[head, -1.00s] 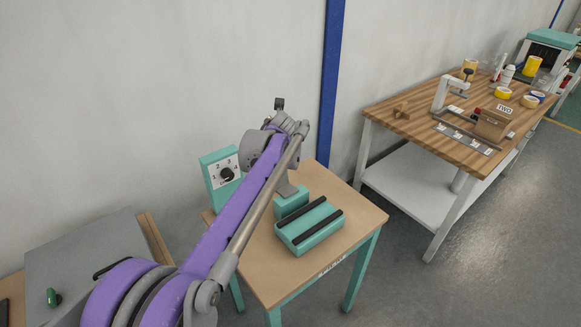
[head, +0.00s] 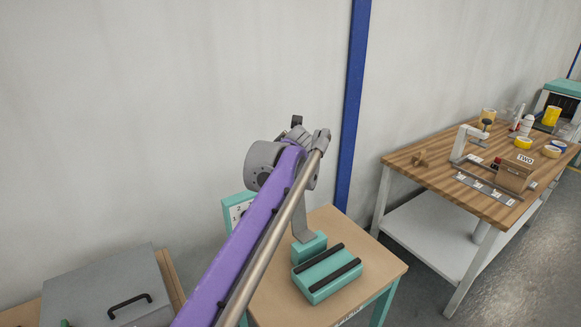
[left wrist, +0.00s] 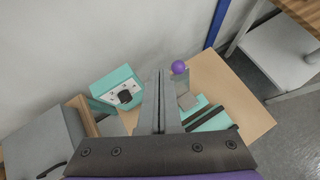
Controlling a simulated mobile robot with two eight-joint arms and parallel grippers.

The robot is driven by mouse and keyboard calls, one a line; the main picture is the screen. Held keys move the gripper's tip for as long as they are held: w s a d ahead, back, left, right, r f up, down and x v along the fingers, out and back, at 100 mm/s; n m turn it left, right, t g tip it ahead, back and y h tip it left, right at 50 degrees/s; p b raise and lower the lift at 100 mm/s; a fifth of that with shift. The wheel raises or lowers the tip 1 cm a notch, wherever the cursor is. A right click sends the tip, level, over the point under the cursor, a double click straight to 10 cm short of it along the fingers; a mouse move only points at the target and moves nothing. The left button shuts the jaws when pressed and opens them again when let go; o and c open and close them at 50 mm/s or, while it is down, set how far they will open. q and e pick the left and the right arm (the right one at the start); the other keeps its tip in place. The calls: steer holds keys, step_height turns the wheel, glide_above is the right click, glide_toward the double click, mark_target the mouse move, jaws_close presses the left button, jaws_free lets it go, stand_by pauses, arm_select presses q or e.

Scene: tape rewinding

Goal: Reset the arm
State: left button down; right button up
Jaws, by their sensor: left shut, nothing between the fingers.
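My left arm (head: 252,235), with a purple link and a grey joint at its top, rises from the bottom of the head view in front of a small table. My right gripper is not in view.
The teal device (head: 325,276) and a dial box (head: 236,207) stand on the small table (head: 381,263). A grey box with a handle (head: 85,290) is at lower left. A wooden bench (head: 440,178) with tapes and bottles stands right. Floor shows between tables.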

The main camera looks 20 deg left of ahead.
arm_select(q)
steer(key=shift+s, duration=0.15)
steer(key=s+d+f+n+g+h, duration=0.1)
steer(key=s+d+f+n, duration=0.1)
steer(key=s+f+n, duration=0.6)
steer(key=s+d+f+n+g+h, duration=0.1)
steer(key=s+f+n+h, duration=0.1)
steer(key=s+f+n, duration=0.7)
steer(key=s+d+f+n+g+h, duration=0.1)
steer(key=s+d+f+n, duration=0.1)
steer(key=s+f+n, duration=0.7)
steer(key=s+n, duration=0.5)
steer(key=s, duration=0.6)
steer(key=shift+s+d+g+h, duration=0.3)
steer(key=shift+s, duration=0.1)
steer(key=shift+a+f, duration=0.1)
